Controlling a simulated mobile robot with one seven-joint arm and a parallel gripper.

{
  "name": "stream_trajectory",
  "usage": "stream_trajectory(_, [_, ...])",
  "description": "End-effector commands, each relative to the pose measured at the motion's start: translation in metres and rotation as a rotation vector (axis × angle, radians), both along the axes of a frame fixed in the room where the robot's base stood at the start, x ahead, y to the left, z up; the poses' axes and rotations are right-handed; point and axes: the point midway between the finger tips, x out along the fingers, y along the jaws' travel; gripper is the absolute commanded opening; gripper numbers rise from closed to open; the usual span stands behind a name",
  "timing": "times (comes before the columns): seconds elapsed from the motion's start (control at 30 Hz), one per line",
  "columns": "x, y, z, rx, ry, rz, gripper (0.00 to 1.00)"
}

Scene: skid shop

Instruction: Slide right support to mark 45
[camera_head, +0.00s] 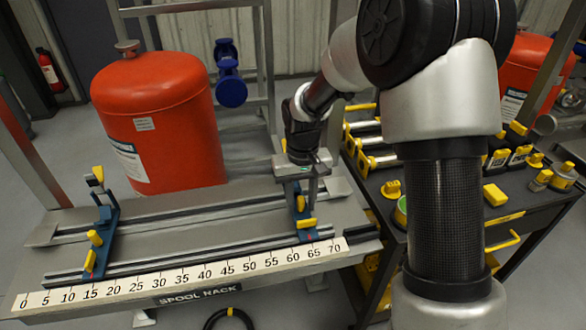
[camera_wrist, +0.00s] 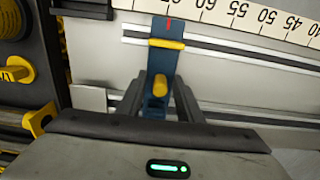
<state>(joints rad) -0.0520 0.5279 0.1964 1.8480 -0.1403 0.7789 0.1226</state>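The right support (camera_head: 302,222) is a blue bracket with yellow parts on the rails of the spool rack. Its red pointer is near 65 on the white scale (camera_head: 180,277). In the wrist view the right support (camera_wrist: 165,60) shows its red mark close to the scale (camera_wrist: 240,12), with a yellow knob (camera_wrist: 160,86) below. My gripper (camera_head: 308,185) is over the right support. In the wrist view the fingers of my gripper (camera_wrist: 160,100) are apart, one on each side of the knob, with narrow gaps visible. Whether they touch the support lower down is hidden.
The left support (camera_head: 102,232) stands near 15. The rails (camera_head: 200,215) between the supports are clear. A large orange tank (camera_head: 160,120) stands behind the rack. A dark cart (camera_head: 385,215) with yellow-handled tools is close on the right.

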Motion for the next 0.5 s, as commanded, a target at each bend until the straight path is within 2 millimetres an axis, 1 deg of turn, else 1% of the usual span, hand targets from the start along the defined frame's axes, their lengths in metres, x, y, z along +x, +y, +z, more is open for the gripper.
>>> stream_trajectory(0.2, [-0.0001, 0.0001, 0.0000, 0.000, 0.000, 0.000, 0.33])
stream_trajectory(0.4, [-0.0001, 0.0001, 0.0001, 0.000, 0.000, 0.000, 0.00])
stream_trajectory(0.5, [0.0000, 0.0001, 0.0002, 0.000, 0.000, 0.000, 0.00])
